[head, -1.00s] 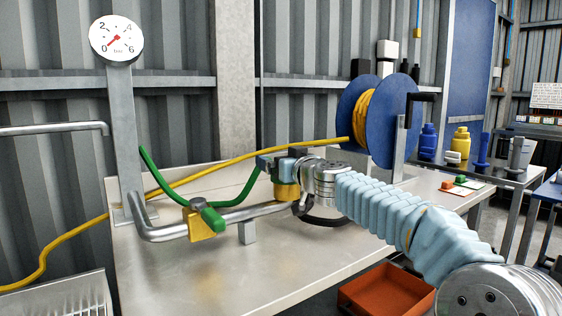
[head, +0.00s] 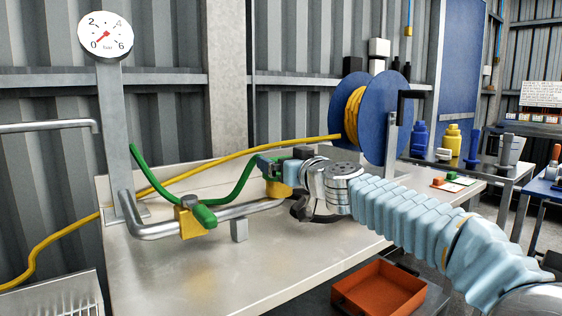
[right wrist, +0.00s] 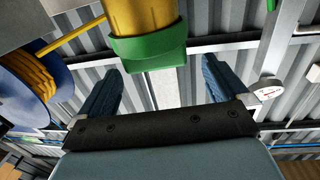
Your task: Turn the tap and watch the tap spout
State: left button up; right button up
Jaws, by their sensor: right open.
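Two yellow valve bodies sit on the grey pipe over the bench. The left valve (head: 190,222) has a green lever (head: 203,214); the right valve (head: 279,188) is partly hidden by my right gripper (head: 272,163). In the right wrist view, a yellow body (right wrist: 140,17) with a green end (right wrist: 148,52) lies ahead of and between the spread blue fingers of my right gripper (right wrist: 160,88). The gripper is open; contact cannot be told. My left gripper is out of view.
A pressure gauge (head: 105,36) stands on a post, needle near 0. A green hose (head: 157,188) and a yellow hose (head: 210,163) cross behind the pipe. A blue reel (head: 395,115) stands behind my right arm. The bench front (head: 190,275) is clear; an orange bin (head: 378,290) is below.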

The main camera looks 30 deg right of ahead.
aim_at(205, 217)
jog(key=k, duration=1)
